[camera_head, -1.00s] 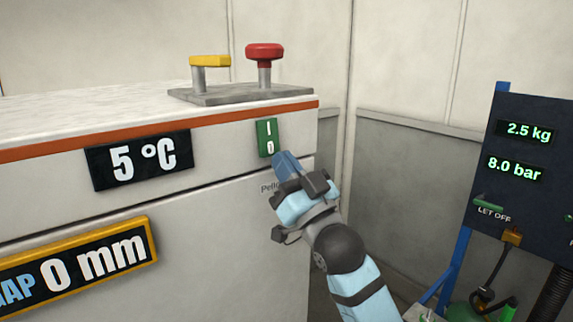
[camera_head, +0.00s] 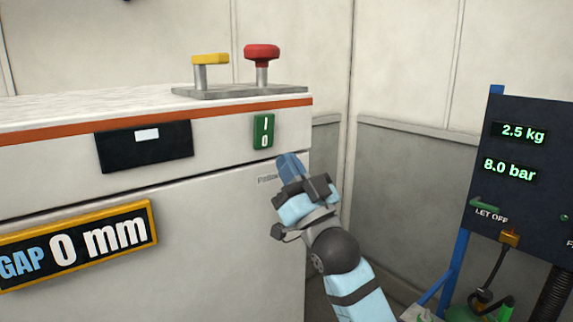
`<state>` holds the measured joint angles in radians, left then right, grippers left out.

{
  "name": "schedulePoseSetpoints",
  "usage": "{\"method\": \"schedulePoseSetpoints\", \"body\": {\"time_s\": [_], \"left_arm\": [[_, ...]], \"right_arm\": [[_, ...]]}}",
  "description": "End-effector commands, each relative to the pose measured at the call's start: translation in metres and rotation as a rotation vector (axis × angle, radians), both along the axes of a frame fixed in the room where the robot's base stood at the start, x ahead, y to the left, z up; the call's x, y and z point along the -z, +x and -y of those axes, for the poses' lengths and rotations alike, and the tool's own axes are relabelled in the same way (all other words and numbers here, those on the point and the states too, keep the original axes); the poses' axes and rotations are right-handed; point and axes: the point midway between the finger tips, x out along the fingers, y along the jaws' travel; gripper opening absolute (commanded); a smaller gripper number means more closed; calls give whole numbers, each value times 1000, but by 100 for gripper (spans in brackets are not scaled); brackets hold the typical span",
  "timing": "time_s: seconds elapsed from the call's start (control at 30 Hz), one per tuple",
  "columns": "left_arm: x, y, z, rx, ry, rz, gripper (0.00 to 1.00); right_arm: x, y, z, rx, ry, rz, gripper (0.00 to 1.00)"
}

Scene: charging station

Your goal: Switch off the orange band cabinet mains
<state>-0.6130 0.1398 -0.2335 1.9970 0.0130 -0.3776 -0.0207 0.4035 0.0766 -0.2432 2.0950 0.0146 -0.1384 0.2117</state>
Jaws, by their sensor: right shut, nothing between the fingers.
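The white cabinet (camera_head: 215,215) with an orange band (camera_head: 60,136) along its top edge fills the left of the view. A green rocker switch (camera_head: 264,131) marked I and 0 sits on its front near the right corner. The dark display (camera_head: 120,152) left of the switch shows no reading, only a small pale rectangle. My right gripper (camera_head: 288,163) is shut and empty, just below and right of the switch, apparently apart from it. It partly covers a small label on the cabinet front. My left gripper is not in view.
A yellow-framed sign (camera_head: 80,245) reads GAP 0 mm. A dark panel (camera_head: 530,180) with 2.5 kg and 8.0 bar readouts stands at right.

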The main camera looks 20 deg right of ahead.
Motion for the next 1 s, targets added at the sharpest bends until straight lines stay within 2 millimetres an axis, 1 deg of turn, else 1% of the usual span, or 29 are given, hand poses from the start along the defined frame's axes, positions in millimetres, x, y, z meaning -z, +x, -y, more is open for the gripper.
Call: {"method": "schedulePoseSetpoints", "body": {"time_s": [0.03,0.1,0.23,0.4,0.6,1.0], "left_arm": [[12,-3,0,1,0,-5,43],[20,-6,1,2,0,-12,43],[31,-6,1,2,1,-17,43],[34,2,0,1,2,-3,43],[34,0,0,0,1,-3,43],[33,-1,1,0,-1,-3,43]], "right_arm": [[20,-8,3,1,-1,-6,0],[33,-19,7,1,-2,-5,0],[55,-35,13,1,-2,-5,0],[73,-49,18,1,-1,-3,0],[80,-56,21,1,-1,-2,0],[79,-56,21,1,-1,-1,0]]}}
